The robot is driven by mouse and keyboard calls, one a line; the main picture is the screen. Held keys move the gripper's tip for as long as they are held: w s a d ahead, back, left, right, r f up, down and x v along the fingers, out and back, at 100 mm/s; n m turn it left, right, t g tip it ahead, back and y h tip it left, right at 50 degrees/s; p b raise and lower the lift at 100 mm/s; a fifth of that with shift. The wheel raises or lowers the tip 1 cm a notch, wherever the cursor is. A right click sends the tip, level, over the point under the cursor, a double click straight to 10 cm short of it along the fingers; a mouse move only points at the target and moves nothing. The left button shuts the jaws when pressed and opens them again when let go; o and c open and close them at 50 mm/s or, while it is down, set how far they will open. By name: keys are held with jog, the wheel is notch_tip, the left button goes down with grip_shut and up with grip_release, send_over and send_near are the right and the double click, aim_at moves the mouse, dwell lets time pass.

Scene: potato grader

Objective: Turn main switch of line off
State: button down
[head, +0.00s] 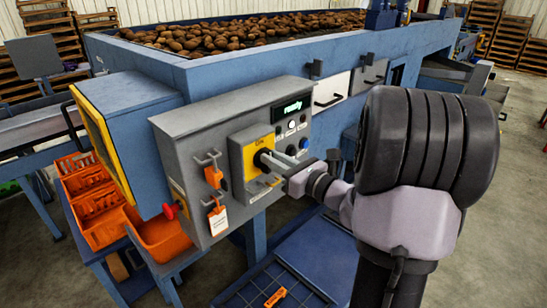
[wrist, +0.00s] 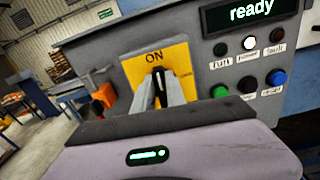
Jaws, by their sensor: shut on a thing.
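The main switch is a dark rotary handle on a yellow plate (wrist: 181,57) marked ON, on the front of the grey control box (head: 185,140). The plate also shows in the head view (head: 246,142). My gripper (wrist: 161,92) is at the switch, with its two fingers closed on the dark handle (wrist: 158,76). The handle stands roughly upright in the wrist view, under the word ON. The fingers hide much of the handle. A green display (wrist: 251,10) above reads "ready".
Several push buttons (wrist: 248,85) sit right of the switch. An orange padlock (head: 213,177) and a tag (head: 218,220) hang left of it. A red knob (head: 170,211) is on the box's left side. Orange crates (head: 97,205) stand at left; potatoes (head: 225,38) lie on the machine above.

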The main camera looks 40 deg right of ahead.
jog(key=shift+w+d+f+m+p, duration=0.1)
jog(key=shift+d+f+m+p, duration=0.2)
jog(key=shift+m+p, duration=2.7)
jog(key=shift+s+d+f+m+p, duration=0.1)
jog(key=shift+d+f+m+p, duration=0.15)
jog(key=shift+m+p, duration=2.75)
jog(key=shift+w+d+f+m+p, duration=0.1)
jog(key=shift+d+f+m+p, duration=0.2)
jog(key=shift+m+p, duration=2.65)
jog(key=shift+p, duration=0.45)
jog(key=c, duration=1.4)
grip_release()
jog(key=shift+o, duration=0.2)
jog(key=s+d+b, duration=0.1)
jog(key=s+d, duration=0.1)
jog(key=s, duration=1.5)
jog(key=shift+s+d, duration=0.15)
jog(key=shift+d, duration=0.05)
